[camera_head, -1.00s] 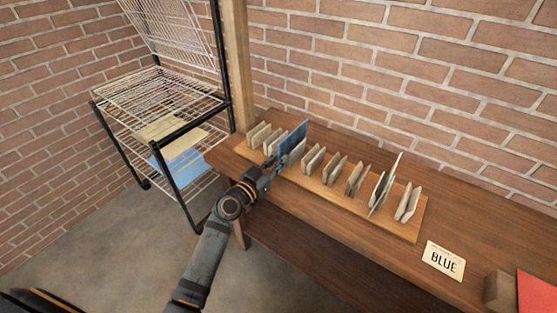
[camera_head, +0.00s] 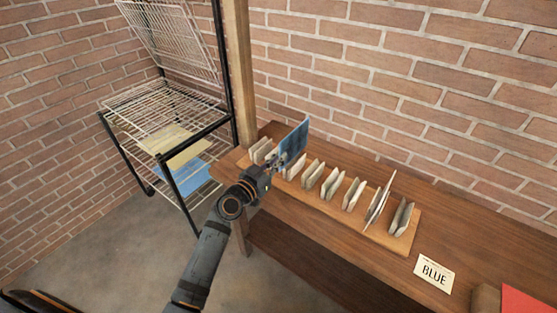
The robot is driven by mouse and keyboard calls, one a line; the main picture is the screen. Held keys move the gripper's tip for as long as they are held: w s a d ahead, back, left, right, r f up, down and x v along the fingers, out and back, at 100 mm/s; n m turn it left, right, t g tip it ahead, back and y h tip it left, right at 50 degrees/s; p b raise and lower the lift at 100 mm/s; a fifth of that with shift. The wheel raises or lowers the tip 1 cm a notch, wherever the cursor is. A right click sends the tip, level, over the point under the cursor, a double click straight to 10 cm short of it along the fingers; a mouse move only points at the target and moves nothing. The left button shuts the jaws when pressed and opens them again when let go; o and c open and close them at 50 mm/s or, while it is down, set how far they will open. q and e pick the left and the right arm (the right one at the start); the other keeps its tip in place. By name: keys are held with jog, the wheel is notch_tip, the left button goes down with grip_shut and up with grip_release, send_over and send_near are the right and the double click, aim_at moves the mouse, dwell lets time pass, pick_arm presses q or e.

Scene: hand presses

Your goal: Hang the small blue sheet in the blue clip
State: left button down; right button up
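My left gripper (camera_head: 274,166) is shut on the small blue sheet (camera_head: 294,140). The sheet stands upright, tilted, over the left part of the clip row. A row of pale grey clips (camera_head: 332,183) stands on a wooden board (camera_head: 402,243). No clip looks blue; the gripper and sheet partly hide those at the left end. I cannot tell whether the sheet touches a clip. A clip towards the right holds a tall whitish sheet (camera_head: 377,203). A card reading BLUE (camera_head: 434,273) lies right of the board. My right gripper is not in view.
A wire rack (camera_head: 160,102) stands at the left, with yellowish sheets (camera_head: 178,150) and a larger blue sheet (camera_head: 186,184) on its shelves. A wooden post (camera_head: 242,75) stands beside it. A red sheet (camera_head: 526,300) lies at lower right. The brick wall is behind.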

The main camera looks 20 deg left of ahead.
pick_arm(q)
jog(key=shift+s, duration=0.1)
jog(key=v, duration=0.7)
jog(key=shift+b, duration=0.3)
dwell(0.4)
